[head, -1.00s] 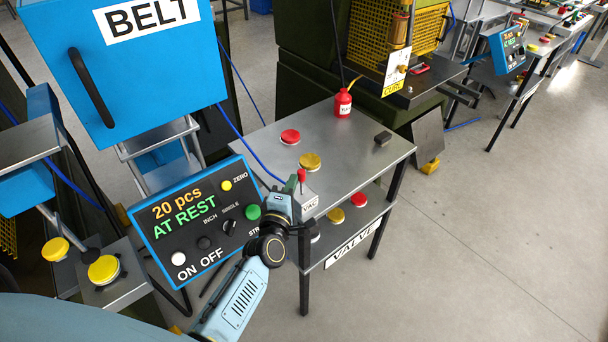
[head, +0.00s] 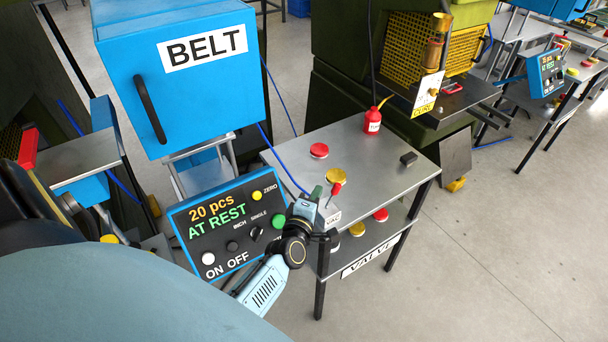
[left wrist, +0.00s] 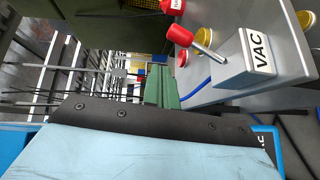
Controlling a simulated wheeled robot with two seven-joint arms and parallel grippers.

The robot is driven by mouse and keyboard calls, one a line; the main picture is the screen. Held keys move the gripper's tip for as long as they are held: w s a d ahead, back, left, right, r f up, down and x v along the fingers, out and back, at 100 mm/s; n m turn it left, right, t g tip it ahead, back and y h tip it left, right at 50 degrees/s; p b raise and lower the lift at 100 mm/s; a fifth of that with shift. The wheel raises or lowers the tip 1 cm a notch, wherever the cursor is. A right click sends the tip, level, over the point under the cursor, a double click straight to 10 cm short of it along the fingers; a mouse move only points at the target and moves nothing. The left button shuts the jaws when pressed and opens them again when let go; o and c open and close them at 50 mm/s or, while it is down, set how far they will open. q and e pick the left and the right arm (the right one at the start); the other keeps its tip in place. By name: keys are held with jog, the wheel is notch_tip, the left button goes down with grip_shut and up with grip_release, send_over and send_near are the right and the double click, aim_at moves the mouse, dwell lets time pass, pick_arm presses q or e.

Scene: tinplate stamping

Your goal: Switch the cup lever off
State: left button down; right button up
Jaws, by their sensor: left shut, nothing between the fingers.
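The cup lever has a red knob (head: 337,188) on a short metal stem, rising from a small box labelled VAC (head: 329,218) at the near-left corner of a grey table. The stem leans to the right in the head view. The left wrist view shows the red knob (left wrist: 181,34) and the VAC box (left wrist: 250,60) up close. My left gripper (head: 314,195) is shut and empty, just left of the lever. Its green fingers (left wrist: 160,88) point past the knob in the left wrist view; I cannot tell whether they touch it. My right gripper is not in view.
A control panel (head: 205,218) reading AT REST stands left of the gripper, below a blue BELT box (head: 200,95). Open floor lies to the right.

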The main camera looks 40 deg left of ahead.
pick_arm(q)
jog(key=s+d+r+p, duration=0.1)
jog(key=s+r, duration=0.3)
jog(key=s, duration=0.6)
jog(key=shift+s+d, duration=0.2)
jog(key=shift+d, duration=0.4)
jog(key=shift+r, duration=0.1)
jog(key=s+d+f+m+g+h+b, duration=0.2)
jog(key=s+d+f+m, duration=0.15)
jog(key=f, duration=0.65)
jog(key=s+d+f+m+g+h+b, duration=0.1)
jog(key=s+d+f+m+g, duration=0.2)
jog(key=f, duration=0.6)
jog(key=s+d+f+m+g+h+b, duration=0.25)
jog(key=f+m, duration=0.25)
jog(key=f, duration=0.5)
jog(key=s+a+f+m+g+b, duration=0.2)
jog(key=s+f+m+g, duration=0.2)
jog(key=s+f, duration=0.5)
jog(key=s+a+f+m+g+b, duration=0.2)
jog(key=s+f+m+g, duration=0.2)
jog(key=s, duration=1.3)
notch_tip(320, 180, down, 6)
jog(key=m+y, duration=0.1)
jog(key=m, duration=0.2)
jog(key=shift+s+a, duration=0.2)
jog(key=shift+s, duration=0.1)
jog(key=shift+m, duration=0.25)
